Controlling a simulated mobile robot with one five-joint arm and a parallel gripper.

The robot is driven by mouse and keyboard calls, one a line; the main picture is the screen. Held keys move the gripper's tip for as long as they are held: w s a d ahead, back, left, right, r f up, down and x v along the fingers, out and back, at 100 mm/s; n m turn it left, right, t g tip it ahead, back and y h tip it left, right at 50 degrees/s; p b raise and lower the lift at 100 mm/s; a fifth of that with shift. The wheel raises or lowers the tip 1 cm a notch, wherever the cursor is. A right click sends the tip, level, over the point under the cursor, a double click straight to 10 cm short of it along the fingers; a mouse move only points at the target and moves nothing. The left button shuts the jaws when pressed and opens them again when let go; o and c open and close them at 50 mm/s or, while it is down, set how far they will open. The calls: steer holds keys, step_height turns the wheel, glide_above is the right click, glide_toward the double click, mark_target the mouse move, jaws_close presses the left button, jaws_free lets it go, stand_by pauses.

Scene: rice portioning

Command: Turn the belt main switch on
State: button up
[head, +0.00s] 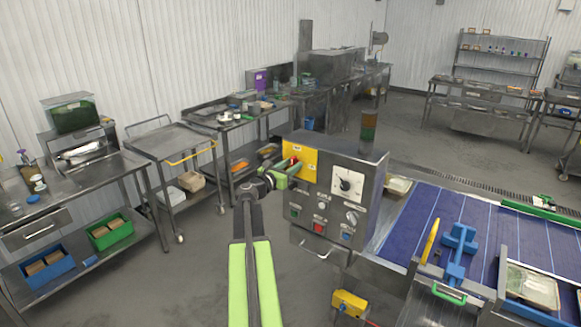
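A grey control box (372,190) stands at the near end of the belt (490,235). Its front has a yellow plate (308,165) at the upper left, with a small red part (293,161) at its left side, partly hidden by my gripper. To the right is a white plate (338,190) with a black rotary knob (345,184). Which control is the main switch, and its position, I cannot tell. My gripper (288,171), with green fingers, is in front of the yellow plate's left edge. Contact and finger opening are too small to tell.
Below the plates are several knobs and buttons, including a green one (295,211), a red one (319,227) and a blue one (345,237). A signal lamp (369,126) stands on the box. A steel cart (170,142) stands left, with open floor between.

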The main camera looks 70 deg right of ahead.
steer(key=shift+c, duration=0.3)
jaws_close()
steer(key=shift+m, duration=0.4)
steer(key=m, duration=0.3)
steer(key=shift+s+a+m, duration=0.1)
steer(key=shift+s+m, duration=0.05)
steer(key=shift+m, duration=0.25)
steer(key=m, duration=1.3)
steer(key=shift+s+f+b, duration=0.2)
steer(key=shift+f+b, duration=0.15)
steer(key=shift+f, duration=0.05)
steer(key=shift+m, duration=0.3)
steer(key=shift+o, duration=0.3)
jaws_free()
